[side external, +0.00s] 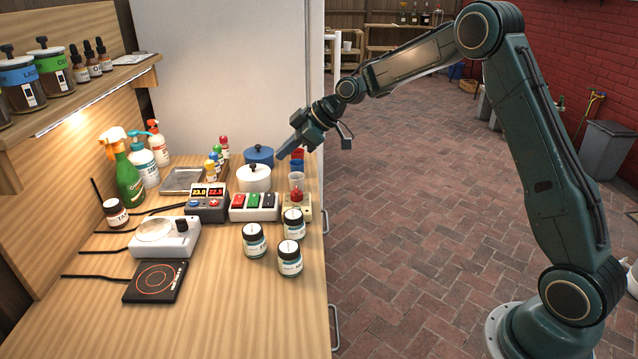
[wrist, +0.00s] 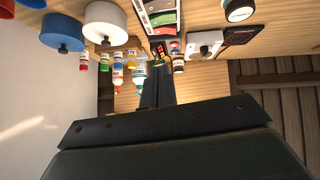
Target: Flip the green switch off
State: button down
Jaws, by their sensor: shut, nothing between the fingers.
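The switch box (side external: 254,214) stands on the wooden bench, with a red, a green and a dark rocker on top. The green switch (side external: 253,201) is the middle one; it also shows at the top of the wrist view (wrist: 163,18). I cannot tell which way it is tilted. My gripper (side external: 282,154) is shut and empty, held in the air above and behind the switch box, near the blue and white pots. It touches nothing. In the wrist view its dark fingers (wrist: 156,82) are together and point toward the bench.
A display unit (side external: 207,207) stands left of the switch box. A white pot (side external: 254,179) and a blue pot (side external: 259,156) stand behind it. Several dark-lidded jars (side external: 254,241) stand in front.

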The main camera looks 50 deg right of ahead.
jog(key=shift+a+f, duration=0.1)
jog(key=shift+f, duration=0.05)
send_over(252, 196)
jog(key=s+d, duration=0.1)
jog(key=s, duration=0.1)
notch_tip(252, 196, down, 7)
jog(key=shift+f, duration=0.1)
jog(key=shift+d+f, duration=0.25)
jog(key=shift+f, duration=1.5)
jog(key=shift+d+f, duration=0.1)
jog(key=shift+w+f, duration=0.1)
jog(key=shift+f, duration=0.1)
